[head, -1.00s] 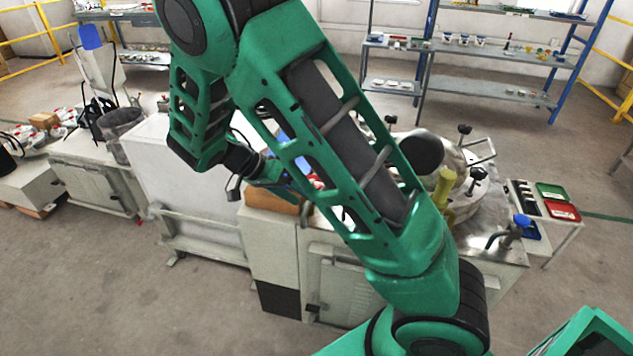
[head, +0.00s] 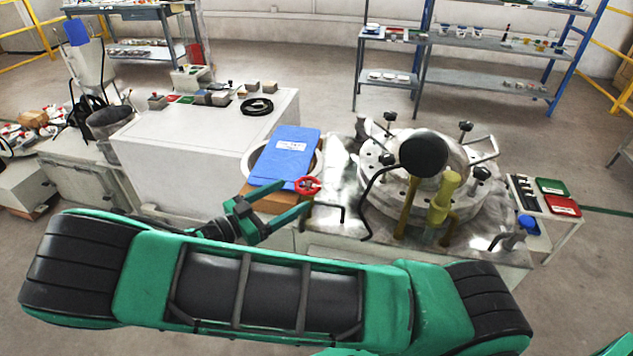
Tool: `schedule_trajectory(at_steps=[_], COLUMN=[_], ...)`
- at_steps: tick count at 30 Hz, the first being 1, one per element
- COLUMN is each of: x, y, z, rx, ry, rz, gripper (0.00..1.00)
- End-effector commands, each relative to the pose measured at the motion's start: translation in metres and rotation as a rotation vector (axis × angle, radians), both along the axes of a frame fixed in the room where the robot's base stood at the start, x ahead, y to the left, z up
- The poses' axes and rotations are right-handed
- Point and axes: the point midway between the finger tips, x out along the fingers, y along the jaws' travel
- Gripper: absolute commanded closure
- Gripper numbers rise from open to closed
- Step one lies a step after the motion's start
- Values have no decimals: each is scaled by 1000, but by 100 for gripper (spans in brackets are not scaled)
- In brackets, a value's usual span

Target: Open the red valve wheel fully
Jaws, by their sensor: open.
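The red valve wheel (head: 308,186) is small and sits at the front edge of the metal bench, just right of the blue clipboard's lower corner. My gripper (head: 276,207) is open, with its two green fingers pointing right toward the wheel. The upper finger lies along the clipboard's lower edge, and the lower finger's tip comes close below the wheel. I cannot tell whether a finger touches the wheel. Nothing shows between the fingers except part of a brown block.
A blue clipboard (head: 285,157) lies over a white round basin and a brown block (head: 268,202). A round metal vessel (head: 425,175) with black knobs and a yellow valve (head: 441,198) stands to the right. A white cabinet (head: 190,150) stands at the left.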

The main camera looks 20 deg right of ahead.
Motion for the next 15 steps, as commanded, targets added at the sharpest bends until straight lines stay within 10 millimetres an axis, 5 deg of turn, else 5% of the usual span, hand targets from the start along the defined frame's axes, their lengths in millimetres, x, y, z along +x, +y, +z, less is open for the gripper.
schedule_trajectory(at_steps=[15], x=[23], y=[-80], z=[0], rx=[1], ry=[3], rz=[-4], gripper=[25])
